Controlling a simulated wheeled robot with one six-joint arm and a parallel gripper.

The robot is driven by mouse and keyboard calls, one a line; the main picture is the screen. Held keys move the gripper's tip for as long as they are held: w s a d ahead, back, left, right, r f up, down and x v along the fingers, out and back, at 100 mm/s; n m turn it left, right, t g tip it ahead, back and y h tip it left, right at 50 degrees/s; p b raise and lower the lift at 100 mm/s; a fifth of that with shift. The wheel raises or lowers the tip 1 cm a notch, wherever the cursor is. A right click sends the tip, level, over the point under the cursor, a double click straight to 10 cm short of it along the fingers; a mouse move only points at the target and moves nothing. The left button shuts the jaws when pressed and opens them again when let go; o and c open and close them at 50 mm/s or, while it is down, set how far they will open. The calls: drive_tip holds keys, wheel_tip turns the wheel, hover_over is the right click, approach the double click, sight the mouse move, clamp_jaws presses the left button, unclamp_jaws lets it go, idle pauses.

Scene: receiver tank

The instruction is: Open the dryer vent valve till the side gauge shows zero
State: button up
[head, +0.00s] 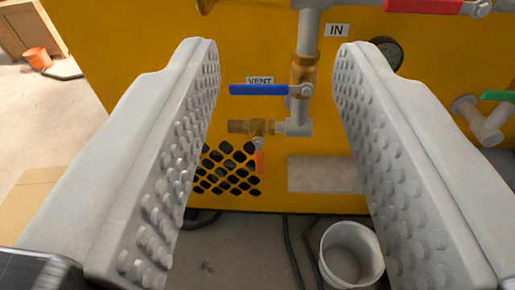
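The yellow dryer (240,58) fills the middle of the head view. A valve with a blue lever (258,90) sits on a grey vertical pipe, with a VENT label (260,81) just above the lever. The lever points left, across the pipe. The side gauge (387,52) is a dark round dial at the upper right, partly hidden by my right finger; its reading cannot be made out. My gripper (275,60) is open and empty, its two studded fingers framing the blue lever and pipe from nearer the camera.
Below the blue lever are a brass fitting (251,127) and a small orange-red handle (259,162). A red lever (425,5) and an IN label (337,30) are above, a green lever (498,95) at right. A white bucket (331,262) stands on the floor by dark hoses.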

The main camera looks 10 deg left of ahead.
drive_tip(key=w+a+f, duration=0.1)
drive_tip(key=w+f, duration=0.2)
drive_tip(key=f, duration=0.4)
drive_tip(key=w+a+f, duration=0.1)
drive_tip(key=w+f, duration=0.2)
drive_tip(key=f, duration=0.4)
approach(259, 159)
drive_tip(key=shift+h, duration=0.3)
drive_tip(key=w, duration=1.2)
drive_tip(key=shift+w+a, duration=0.1)
drive_tip(key=shift+a, duration=0.1)
drive_tip(key=shift+c, duration=0.3)
clamp_jaws()
